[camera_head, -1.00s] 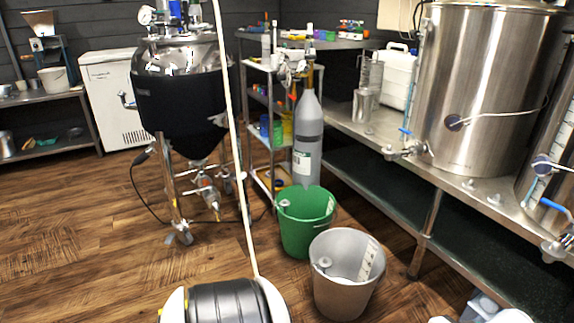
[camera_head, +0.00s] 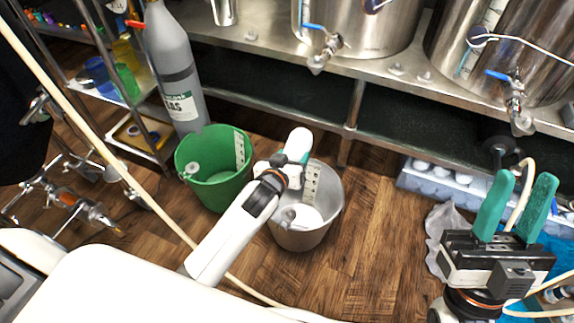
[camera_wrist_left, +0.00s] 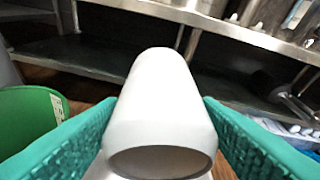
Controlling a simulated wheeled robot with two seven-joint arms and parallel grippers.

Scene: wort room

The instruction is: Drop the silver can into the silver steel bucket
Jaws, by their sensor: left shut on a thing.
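The silver can (camera_wrist_left: 158,95) looks pale and smooth in the left wrist view. It sits between the two green fingers of my left gripper (camera_wrist_left: 158,125), which is shut on it. In the head view, the can's pale end (camera_head: 299,139) shows at my left gripper (camera_head: 292,158), over the far rim of the silver steel bucket (camera_head: 322,228). The can looks held above the bucket; the exact height is hard to tell. The bucket stands upright on the floor, partly hidden by my left arm. My right gripper (camera_head: 514,212) is open and empty at the right.
A green bucket (camera_head: 190,185) stands left of the silver one; it also shows in the left wrist view (camera_wrist_left: 25,125). A grey gas cylinder (camera_head: 175,75) stands behind it. A steel bench (camera_head: 270,50) with large kettles runs behind. A pale hose crosses at left.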

